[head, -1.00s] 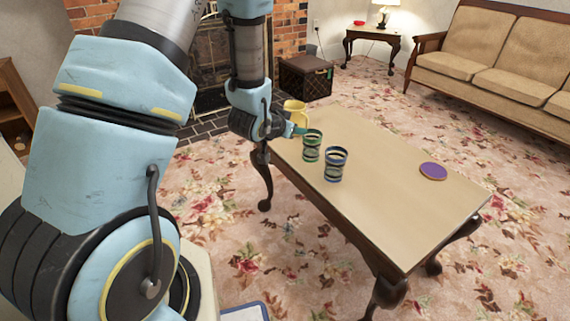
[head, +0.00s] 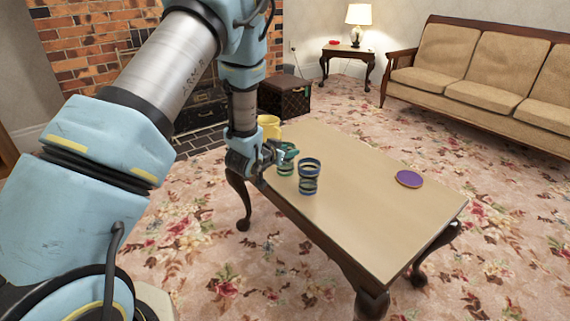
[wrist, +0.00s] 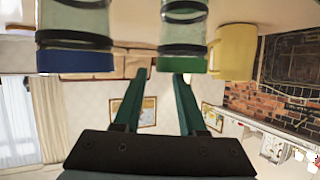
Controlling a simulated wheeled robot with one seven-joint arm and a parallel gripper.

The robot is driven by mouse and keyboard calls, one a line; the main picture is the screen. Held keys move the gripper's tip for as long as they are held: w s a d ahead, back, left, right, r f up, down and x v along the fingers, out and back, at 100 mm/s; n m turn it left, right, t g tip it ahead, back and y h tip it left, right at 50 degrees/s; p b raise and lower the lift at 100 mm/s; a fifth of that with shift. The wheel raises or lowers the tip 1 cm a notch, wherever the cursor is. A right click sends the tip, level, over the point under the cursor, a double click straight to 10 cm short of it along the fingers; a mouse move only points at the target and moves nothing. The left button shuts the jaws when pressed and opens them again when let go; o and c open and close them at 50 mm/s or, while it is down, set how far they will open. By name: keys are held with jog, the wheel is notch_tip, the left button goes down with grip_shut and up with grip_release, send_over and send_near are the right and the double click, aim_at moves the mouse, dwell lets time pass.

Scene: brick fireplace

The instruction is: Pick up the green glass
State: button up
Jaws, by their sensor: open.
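The green glass (head: 286,167), banded with dark rings, stands on the wooden coffee table (head: 365,205) near its left end. My gripper (head: 284,153) is at that end, beside the green glass and partly covering it in the head view. In the wrist view, which looks upside down, the green glass (wrist: 183,40) shows beyond the fingertips, in line with the right finger rather than centred. My gripper (wrist: 157,78) has its two green fingers apart with nothing between them. I cannot tell the exact gap to the glass.
A similar blue glass (head: 309,177) stands just right of the green glass; it is also in the wrist view (wrist: 75,35). A yellow mug (head: 268,128) stands behind. A purple disc (head: 409,178) lies on the table's right part. The table's middle is clear.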

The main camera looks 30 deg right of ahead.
jog(key=shift+x, duration=1.1)
grip_shut()
jog(key=shift+a+f, duration=0.1)
dwell(0.5)
